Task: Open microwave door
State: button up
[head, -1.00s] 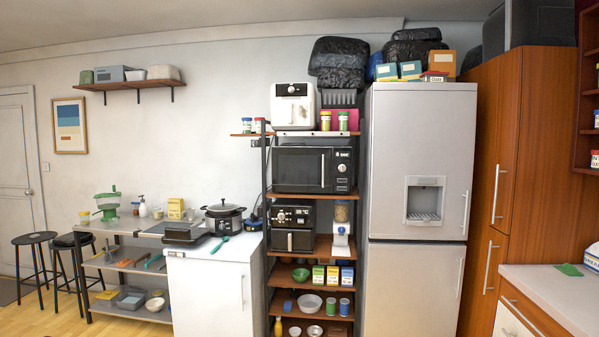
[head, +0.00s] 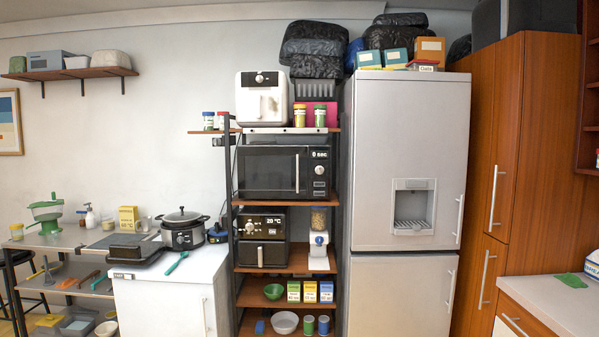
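The black microwave (head: 262,172) stands on a shelf of the tall wooden rack, left of the fridge. Its door looks shut. My gripper is not in view, and nothing hides the microwave's front.
The fridge (head: 408,160) is close on the right. A white cabinet (head: 165,300) with a slow cooker (head: 183,230) is at left. A counter (head: 550,300) juts in at lower right.

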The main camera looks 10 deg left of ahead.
aim_at(264, 171)
jog(key=i+j, duration=0.35)
jog(key=i, duration=0.25)
jog(key=i+j+z, duration=0.1)
jog(key=i+j, duration=0.2)
jog(key=i, duration=0.3)
jog(key=i+j, duration=0.4)
jog(key=i, duration=0.15)
jog(key=i+j, duration=0.4)
jog(key=i, duration=0.2)
jog(key=i+j+z, duration=0.1)
jog(key=i+j, duration=0.25)
jog(key=i, duration=0.2)
